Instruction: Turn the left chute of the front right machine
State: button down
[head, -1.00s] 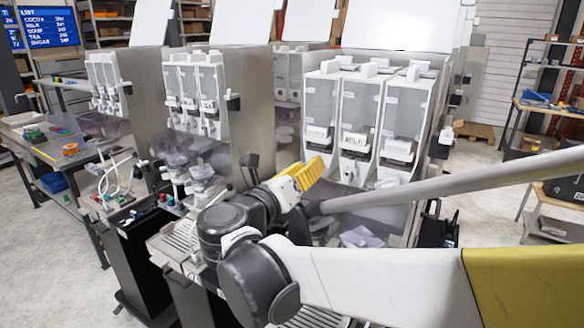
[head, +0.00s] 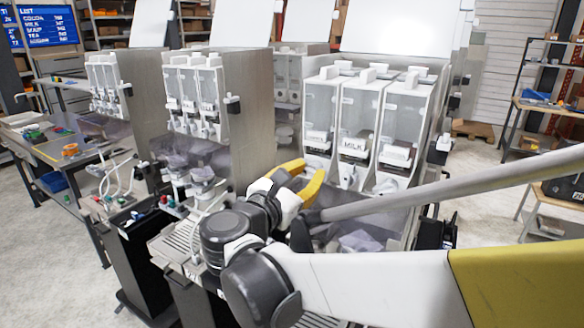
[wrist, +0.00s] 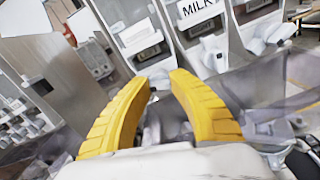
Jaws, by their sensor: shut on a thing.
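The front right machine (head: 400,50) holds three clear-fronted canisters side by side, and the middle one (head: 357,115) reads MILK. The left canister (head: 319,108) stands above my gripper. My gripper (head: 311,168) is in front of the machine, below the left canister, with its yellow fingers spread a little. In the wrist view, the fingertips (wrist: 163,77) are on either side of the small pale left chute (wrist: 156,86), shut on it. The fingers hide most of the chute, so its facing is hard to tell. The middle chute (head: 348,175) shows to the right.
Another machine (head: 195,85) with three canisters stands to the left, with a grey side panel (head: 247,105) facing my gripper. A long grey bar crosses at right. A cluttered bench (head: 60,150) is at far left. Open floor (head: 490,210) lies at right.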

jog(key=m, duration=0.3)
jog(key=shift+m, duration=0.5)
jog(key=c, duration=1.1)
grip_release()
jog(key=shift+d, duration=0.1)
jog(key=shift+c, duration=0.2)
jog(key=v, duration=1.2)
